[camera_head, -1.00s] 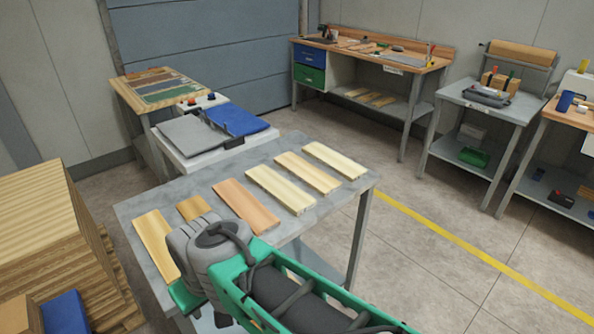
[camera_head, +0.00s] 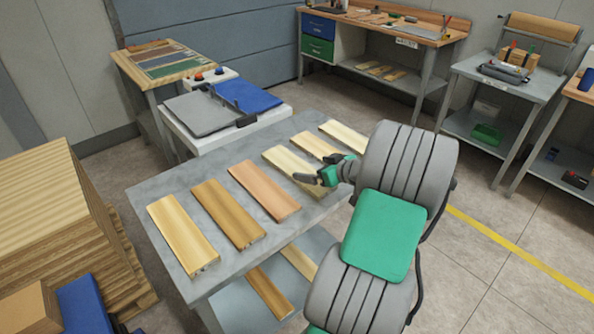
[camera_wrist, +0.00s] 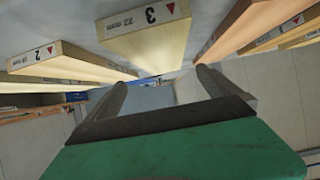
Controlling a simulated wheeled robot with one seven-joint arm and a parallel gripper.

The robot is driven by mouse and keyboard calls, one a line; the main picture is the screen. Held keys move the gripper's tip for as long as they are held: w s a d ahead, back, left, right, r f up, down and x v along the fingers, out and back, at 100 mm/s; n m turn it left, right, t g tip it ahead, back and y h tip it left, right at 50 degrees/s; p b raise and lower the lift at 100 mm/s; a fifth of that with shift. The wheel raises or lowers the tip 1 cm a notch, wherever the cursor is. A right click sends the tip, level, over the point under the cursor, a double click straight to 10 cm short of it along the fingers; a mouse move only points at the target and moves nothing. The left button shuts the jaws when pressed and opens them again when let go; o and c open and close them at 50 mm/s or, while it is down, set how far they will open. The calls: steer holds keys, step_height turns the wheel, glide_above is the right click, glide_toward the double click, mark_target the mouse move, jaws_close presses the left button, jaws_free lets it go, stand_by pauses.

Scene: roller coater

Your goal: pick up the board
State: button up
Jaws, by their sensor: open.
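Several boards lie side by side on a grey table (camera_head: 160,188). From the left they are a yellow board (camera_head: 183,235), a brown board (camera_head: 228,213), a reddish board (camera_head: 265,191), then pale boards, including one (camera_head: 283,160) partly hidden by my gripper (camera_head: 312,180). My gripper is open at that pale board's near end. In the wrist view my gripper (camera_wrist: 160,85) has empty, spread fingers. A pale board marked 3 (camera_wrist: 150,45) shows just above the gap between them, with a board marked 2 (camera_wrist: 65,62) to its left. I cannot tell whether the fingers touch a board.
More boards (camera_head: 270,293) lie on the table's lower shelf. Stacked wood (camera_head: 40,215) stands at the left. A white stand with grey and blue panels (camera_head: 245,97) adjoins the table's far side. Workbenches line the back. The floor at right is open, with a yellow line.

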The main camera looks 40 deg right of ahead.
mark_target(298, 169)
steer(key=x, duration=0.2)
steer(key=p+x, duration=0.1)
steer(key=x, duration=0.2)
steer(key=p+x, duration=0.1)
steer(key=x, duration=0.1)
steer(key=shift+w+a+f, duration=0.1)
steer(key=shift+a+f, duration=0.2)
steer(key=shift+f, duration=0.1)
steer(key=shift+c, duration=0.4)
steer(key=c, duration=1.5)
steer(key=shift+c, duration=0.3)
steer(key=shift+r, duration=0.1)
